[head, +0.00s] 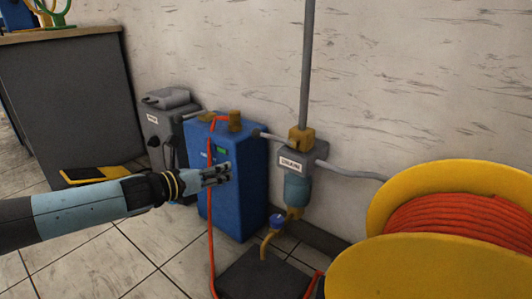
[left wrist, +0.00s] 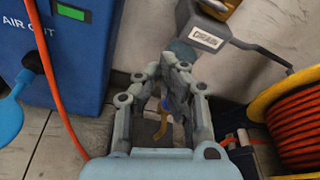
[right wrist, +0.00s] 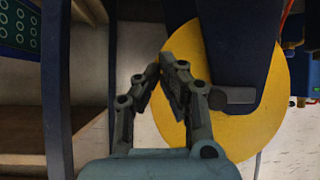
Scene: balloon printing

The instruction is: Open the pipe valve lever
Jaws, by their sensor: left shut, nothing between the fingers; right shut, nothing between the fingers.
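In the head view a small blue knob or lever (head: 277,219) sits on a yellow-brown pipe (head: 267,243) below a grey-blue filter unit (head: 297,190). I cannot tell for certain that it is the valve lever. My left gripper (head: 228,172) is shut and empty, in front of the blue box, to the left of the filter and above the knob. In the left wrist view, my left gripper (left wrist: 176,64) partly hides the filter and the yellow pipe (left wrist: 163,122). My right gripper (right wrist: 165,64) is shut and empty, shown only in the right wrist view.
A blue box (head: 250,185) marked AIR OUT carries an orange hose (head: 211,240). A rounded blue piece (left wrist: 8,112) shows beside it. A yellow reel (head: 455,175) with orange hose stands right; a grey cabinet (head: 70,105) stands left. A yellow disc (right wrist: 250,125) is near my right gripper.

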